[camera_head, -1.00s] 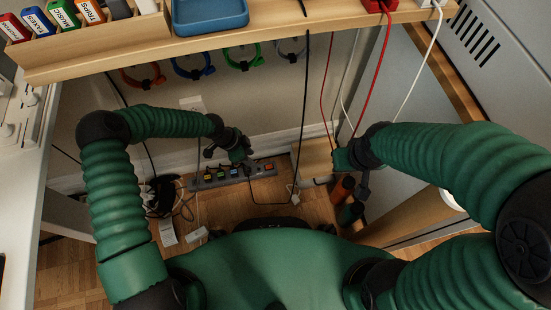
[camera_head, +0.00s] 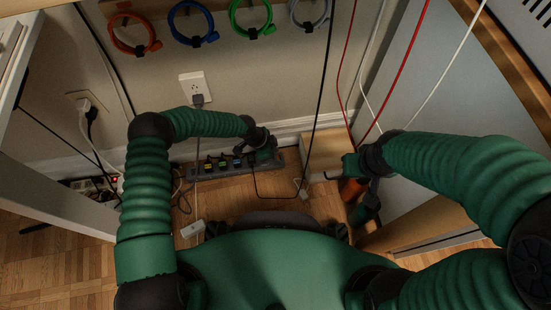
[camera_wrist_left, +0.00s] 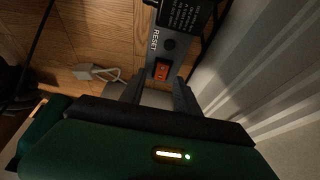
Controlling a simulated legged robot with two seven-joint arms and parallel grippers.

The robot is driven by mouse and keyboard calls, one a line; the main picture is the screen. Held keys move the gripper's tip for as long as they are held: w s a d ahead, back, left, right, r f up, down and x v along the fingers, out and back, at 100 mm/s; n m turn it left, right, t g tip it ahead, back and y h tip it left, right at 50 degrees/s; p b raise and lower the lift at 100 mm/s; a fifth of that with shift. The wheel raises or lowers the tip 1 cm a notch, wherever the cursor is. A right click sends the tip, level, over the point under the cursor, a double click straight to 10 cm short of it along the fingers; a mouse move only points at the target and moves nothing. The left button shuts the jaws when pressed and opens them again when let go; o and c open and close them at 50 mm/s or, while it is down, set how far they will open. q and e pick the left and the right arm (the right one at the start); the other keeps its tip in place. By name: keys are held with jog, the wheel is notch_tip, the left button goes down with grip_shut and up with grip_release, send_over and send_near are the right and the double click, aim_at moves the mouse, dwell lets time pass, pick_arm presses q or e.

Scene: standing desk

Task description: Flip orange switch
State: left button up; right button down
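The orange switch (camera_wrist_left: 162,70) is on the end of a grey power strip (camera_wrist_left: 172,45), below the word RESET and a dark round button (camera_wrist_left: 170,44) in the left wrist view. In the head view, the power strip (camera_head: 208,172) lies on the floor along the wall, and my left gripper (camera_head: 270,152) hides its switch end. In the left wrist view, my left gripper's dark fingers (camera_wrist_left: 158,93) are apart, one on either side of the strip just below the switch. Contact cannot be told. My right gripper (camera_head: 347,170) is at the right, away from the strip; its opening is unclear.
Several plugs fill the strip's left part. A black cable (camera_head: 315,110) hangs to the floor beside my left gripper. A wooden block (camera_head: 322,150) stands to the right, with an orange cylinder (camera_head: 352,190) nearby. A wall outlet (camera_head: 195,86) is above.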

pick_arm(q)
jog(key=shift+d+f, duration=0.1)
jog(key=shift+f, duration=0.05)
jog(key=shift+c, duration=0.2)
grip_shut()
jog(key=shift+d, duration=0.1)
jog(key=shift+d+y+p, duration=0.1)
jog(key=shift+y+p, duration=0.2)
jog(key=shift+p, duration=0.05)
jog(key=shift+d+y, duration=0.1)
jog(key=shift+y, duration=0.3)
jog(key=shift+f+g+y, duration=0.1)
jog(key=shift+g+y, duration=0.2)
jog(key=shift+y, duration=0.5)
